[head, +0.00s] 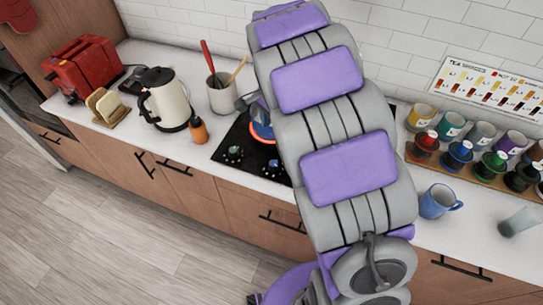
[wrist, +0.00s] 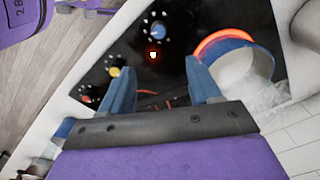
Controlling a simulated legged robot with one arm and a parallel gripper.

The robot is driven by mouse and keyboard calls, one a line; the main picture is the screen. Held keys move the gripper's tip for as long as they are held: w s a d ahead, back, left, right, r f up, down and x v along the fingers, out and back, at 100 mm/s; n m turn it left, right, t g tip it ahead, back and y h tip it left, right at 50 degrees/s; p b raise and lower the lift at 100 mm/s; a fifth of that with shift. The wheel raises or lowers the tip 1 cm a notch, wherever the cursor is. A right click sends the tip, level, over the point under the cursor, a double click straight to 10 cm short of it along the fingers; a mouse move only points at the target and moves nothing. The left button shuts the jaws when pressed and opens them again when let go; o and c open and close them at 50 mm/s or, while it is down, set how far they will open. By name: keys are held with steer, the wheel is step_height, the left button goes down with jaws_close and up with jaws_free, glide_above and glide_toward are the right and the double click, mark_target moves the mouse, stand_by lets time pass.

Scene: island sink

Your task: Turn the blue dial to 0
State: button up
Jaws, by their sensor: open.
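The blue dial (wrist: 158,31) shows near the top of the wrist view, on a black cooktop (wrist: 200,15) with white marks around it. Its setting is too small to read. A small red light (wrist: 153,55) glows just below it. My gripper (wrist: 163,72) is open and empty, its two blue fingers apart. The dial lies beyond the fingertips, between their lines, and no contact shows.
A yellow dial (wrist: 118,72) and a red dial (wrist: 90,93) share the cooktop. A blue round pot-like object (wrist: 245,62) beside a red-glowing ring (wrist: 222,38) is close to the right finger. A kettle (head: 167,98), an orange bottle (head: 198,131) and a utensil crock (head: 222,97) stand left of the cooktop.

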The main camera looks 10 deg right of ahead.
mark_target(273, 163)
step_height(273, 163, down, 17)
steer(key=b, duration=0.3)
stand_by(0.4)
steer(key=c, duration=1)
steer(key=shift+c, duration=0.2)
